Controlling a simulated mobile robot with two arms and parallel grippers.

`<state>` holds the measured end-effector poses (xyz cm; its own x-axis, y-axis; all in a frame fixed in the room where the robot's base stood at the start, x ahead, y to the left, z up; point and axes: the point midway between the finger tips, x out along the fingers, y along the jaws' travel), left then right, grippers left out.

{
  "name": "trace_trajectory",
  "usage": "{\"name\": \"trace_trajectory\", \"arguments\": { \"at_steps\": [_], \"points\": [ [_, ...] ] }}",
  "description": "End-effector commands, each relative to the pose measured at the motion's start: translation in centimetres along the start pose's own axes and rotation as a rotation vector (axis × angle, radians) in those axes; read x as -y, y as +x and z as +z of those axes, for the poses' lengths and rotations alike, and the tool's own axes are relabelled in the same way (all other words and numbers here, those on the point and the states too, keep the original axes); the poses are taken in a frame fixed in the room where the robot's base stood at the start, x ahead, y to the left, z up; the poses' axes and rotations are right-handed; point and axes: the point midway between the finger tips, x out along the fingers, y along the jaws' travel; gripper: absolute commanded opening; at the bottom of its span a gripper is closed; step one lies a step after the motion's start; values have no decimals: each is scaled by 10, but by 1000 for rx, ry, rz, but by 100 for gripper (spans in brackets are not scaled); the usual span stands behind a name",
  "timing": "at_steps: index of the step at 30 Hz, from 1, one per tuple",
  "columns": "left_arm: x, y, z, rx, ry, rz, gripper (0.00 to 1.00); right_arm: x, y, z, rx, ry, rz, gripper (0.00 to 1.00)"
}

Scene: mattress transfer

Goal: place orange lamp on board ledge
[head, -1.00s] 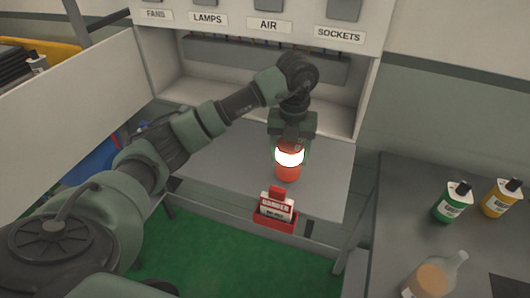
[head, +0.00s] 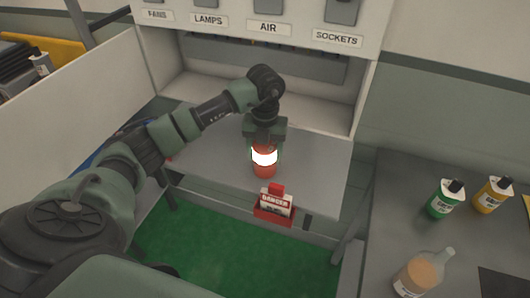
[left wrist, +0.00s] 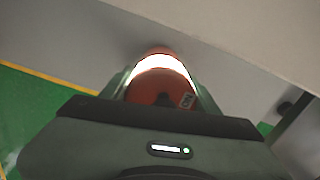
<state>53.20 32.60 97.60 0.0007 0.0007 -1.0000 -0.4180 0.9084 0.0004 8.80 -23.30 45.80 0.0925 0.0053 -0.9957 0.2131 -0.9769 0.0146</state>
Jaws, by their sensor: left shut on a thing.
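The orange lamp (head: 264,168) has a glowing white band and stands upright at the grey board ledge (head: 318,172). My left gripper (head: 265,148) comes down from above and is shut on the lamp. In the left wrist view the lamp (left wrist: 160,84) sits between the fingers, with the grey ledge surface behind it. The lamp's base looks on or just above the ledge; I cannot tell whether it touches. My right gripper is not in view.
A red holder with a DANGER sign (head: 274,203) is at the ledge's front edge. The switch board (head: 265,60) rises behind. A grey table at right holds a green bottle (head: 444,200), a yellow bottle (head: 492,196) and a clear bottle (head: 424,274). The ledge's right part is clear.

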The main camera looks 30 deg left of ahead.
Motion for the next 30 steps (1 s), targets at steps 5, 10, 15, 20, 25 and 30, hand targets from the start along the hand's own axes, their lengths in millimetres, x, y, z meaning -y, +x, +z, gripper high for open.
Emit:
{"name": "trace_trajectory", "arguments": {
  "at_steps": [5, 10, 15, 20, 25, 30],
  "points": [
    [0, 2, 0, 0, 0, 0, 82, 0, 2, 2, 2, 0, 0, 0],
    [0, 2, 0, -1, 0, 0, 82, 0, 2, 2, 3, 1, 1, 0],
    [0, -1, 0, 0, 0, 0, 82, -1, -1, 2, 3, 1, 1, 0],
    [1, -18, 1, 4, -1, -3, 82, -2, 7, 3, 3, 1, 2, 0],
    [1, -48, 1, 4, 0, -1, 82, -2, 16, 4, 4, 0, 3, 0],
    [0, -69, 1, 2, -1, -1, 82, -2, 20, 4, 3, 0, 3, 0]
  ]
}}
